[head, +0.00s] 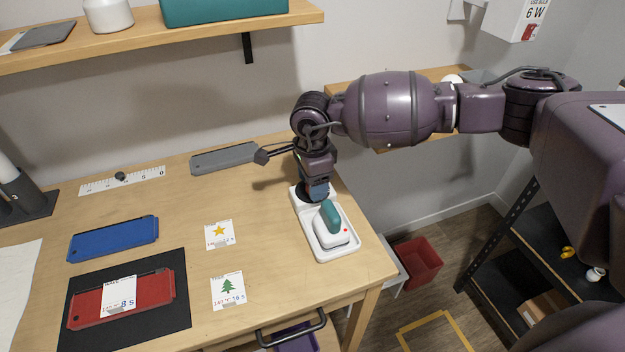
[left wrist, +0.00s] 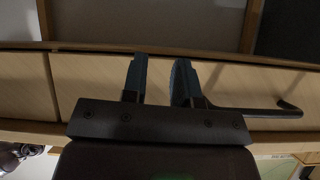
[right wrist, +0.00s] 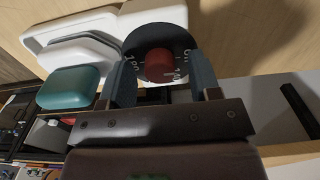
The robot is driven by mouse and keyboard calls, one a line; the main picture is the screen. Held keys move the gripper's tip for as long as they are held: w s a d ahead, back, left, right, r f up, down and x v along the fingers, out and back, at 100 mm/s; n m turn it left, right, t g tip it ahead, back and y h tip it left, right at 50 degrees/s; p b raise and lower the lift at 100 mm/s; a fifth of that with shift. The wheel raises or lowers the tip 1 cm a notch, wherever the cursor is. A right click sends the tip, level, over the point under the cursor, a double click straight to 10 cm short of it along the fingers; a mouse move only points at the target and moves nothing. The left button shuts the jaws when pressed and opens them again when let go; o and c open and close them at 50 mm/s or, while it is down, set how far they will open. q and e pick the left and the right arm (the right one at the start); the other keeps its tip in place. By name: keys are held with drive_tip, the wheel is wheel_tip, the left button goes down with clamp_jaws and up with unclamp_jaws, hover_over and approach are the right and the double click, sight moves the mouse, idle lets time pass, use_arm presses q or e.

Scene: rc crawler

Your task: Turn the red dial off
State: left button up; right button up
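The red dial (right wrist: 158,62) is a small round knob on a black disc (right wrist: 137,55) with white numbers, seen in the right wrist view. It sits on the white stand (head: 308,232) at the table's right side; in the head view my gripper hides it. My right gripper (head: 316,190) points down over the stand's back end. In the right wrist view it is open, with one finger on each side of the dial; I cannot tell whether they touch it. My left gripper (left wrist: 160,65) is open and empty in the left wrist view, and out of the head view.
A white iron with a teal handle (head: 331,216) rests on the stand's front end. A grey plate (head: 224,158), a blue plate (head: 113,238), a red plate (head: 150,293) and picture cards lie left. A drawer handle (head: 291,329) shows at the table front.

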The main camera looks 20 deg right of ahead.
wheel_tip(320, 180, up, 11)
drive_tip(key=shift+p, duration=0.35)
idle(0.3)
drive_tip(key=shift+f, duration=0.15)
